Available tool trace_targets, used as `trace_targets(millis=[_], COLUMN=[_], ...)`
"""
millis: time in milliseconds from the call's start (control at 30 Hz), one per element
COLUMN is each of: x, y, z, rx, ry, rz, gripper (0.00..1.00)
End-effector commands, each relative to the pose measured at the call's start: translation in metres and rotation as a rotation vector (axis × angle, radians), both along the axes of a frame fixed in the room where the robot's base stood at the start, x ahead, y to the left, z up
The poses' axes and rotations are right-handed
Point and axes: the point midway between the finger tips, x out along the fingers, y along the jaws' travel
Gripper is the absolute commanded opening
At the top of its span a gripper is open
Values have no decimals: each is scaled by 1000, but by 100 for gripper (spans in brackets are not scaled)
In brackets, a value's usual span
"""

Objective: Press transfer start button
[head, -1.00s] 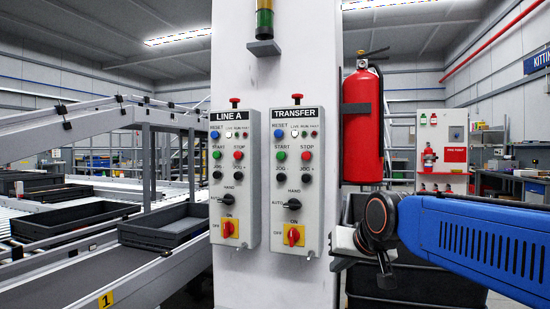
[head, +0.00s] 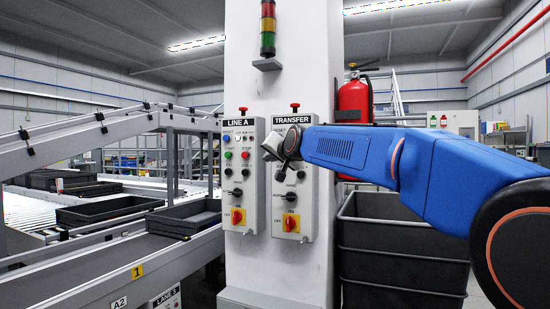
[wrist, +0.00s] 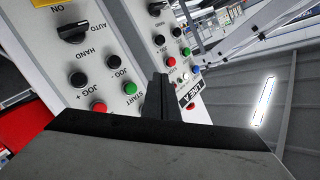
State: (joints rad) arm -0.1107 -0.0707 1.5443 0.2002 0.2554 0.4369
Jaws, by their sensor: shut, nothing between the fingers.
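The TRANSFER control box (head: 292,222) hangs on the white column, right of the LINE A box (head: 239,205). In the head view my gripper (head: 268,147) is in front of the TRANSFER box's upper left and hides its start button. In the wrist view the green START button (wrist: 131,88) of the TRANSFER box shows just left of my gripper's dark fingertips (wrist: 160,82), which are shut and empty. A red button (wrist: 99,107) and the black JOG buttons (wrist: 113,62) lie beside it. Contact with the button cannot be seen.
A red emergency knob (head: 295,106) tops the TRANSFER box. A red-yellow rotary switch (head: 290,223) and a black selector (head: 289,196) sit lower on it. Stacked dark bins (head: 395,265) stand right of the column. A conveyor with grey trays (head: 185,220) runs along the left.

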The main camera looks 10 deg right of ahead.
Motion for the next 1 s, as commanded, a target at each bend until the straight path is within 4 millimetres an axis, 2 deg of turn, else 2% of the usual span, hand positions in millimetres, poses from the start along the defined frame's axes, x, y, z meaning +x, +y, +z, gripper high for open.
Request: trace_targets(millis=[567,1000], x=[9,48], y=[-3,-32], z=[3,3], rx=[7,7], ry=[-7,-8], rz=[-2,-4], gripper=[0,0])
